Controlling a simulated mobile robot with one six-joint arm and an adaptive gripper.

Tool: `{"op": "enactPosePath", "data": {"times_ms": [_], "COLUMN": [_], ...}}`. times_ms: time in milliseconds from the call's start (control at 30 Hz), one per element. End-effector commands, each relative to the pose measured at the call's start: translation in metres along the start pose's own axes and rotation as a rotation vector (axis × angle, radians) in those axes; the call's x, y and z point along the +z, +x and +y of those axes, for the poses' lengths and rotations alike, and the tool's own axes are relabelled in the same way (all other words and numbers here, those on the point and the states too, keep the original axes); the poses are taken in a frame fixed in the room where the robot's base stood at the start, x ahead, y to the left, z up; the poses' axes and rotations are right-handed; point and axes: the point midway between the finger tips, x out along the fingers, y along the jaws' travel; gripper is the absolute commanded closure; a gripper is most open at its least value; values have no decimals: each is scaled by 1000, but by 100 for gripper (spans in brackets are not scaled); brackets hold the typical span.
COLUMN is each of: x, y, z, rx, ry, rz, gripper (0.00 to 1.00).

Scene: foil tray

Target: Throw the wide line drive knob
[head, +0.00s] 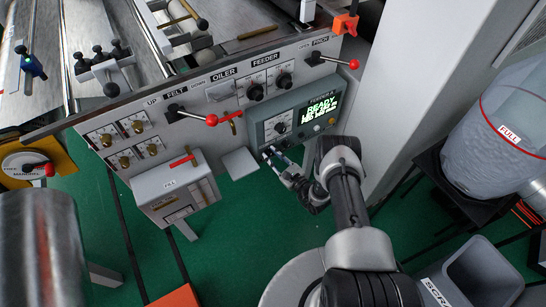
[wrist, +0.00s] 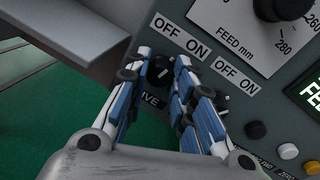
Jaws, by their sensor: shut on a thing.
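The line drive knob (wrist: 158,72) is small and black with a white mark. It sits in the wrist view below an OFF/ON label, with a label ending in "IVE" under it. My gripper (wrist: 162,64) has its two blue-padded fingers on either side of the knob, closed on it. The fingers hide part of the knob and its label. In the head view, my gripper (head: 270,155) is at the lower left of the grey feeder panel (head: 257,125), and the knob is too small and covered to make out there.
A second dark knob (wrist: 222,100) under another OFF/ON label is close beside the right finger. A large feed dial (wrist: 280,8) and small buttons (wrist: 257,130) lie further right. A grey ledge (wrist: 75,35) is left of the fingers. A red-tipped lever (head: 212,120) stands above left.

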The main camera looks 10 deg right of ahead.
Motion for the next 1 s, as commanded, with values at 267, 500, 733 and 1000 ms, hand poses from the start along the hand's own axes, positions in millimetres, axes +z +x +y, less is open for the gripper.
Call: {"op": "enactPosePath", "data": {"times_ms": [267, 500, 733, 1000], "x": [1, 2, 3, 3], "y": [0, 0, 0, 0], "z": [0, 0, 0, 0], "rx": [2, 3, 5, 4], "ry": [-258, -472, -638, -752], "rz": [38, 67, 89, 105], "gripper": [100, 100, 100, 100]}}
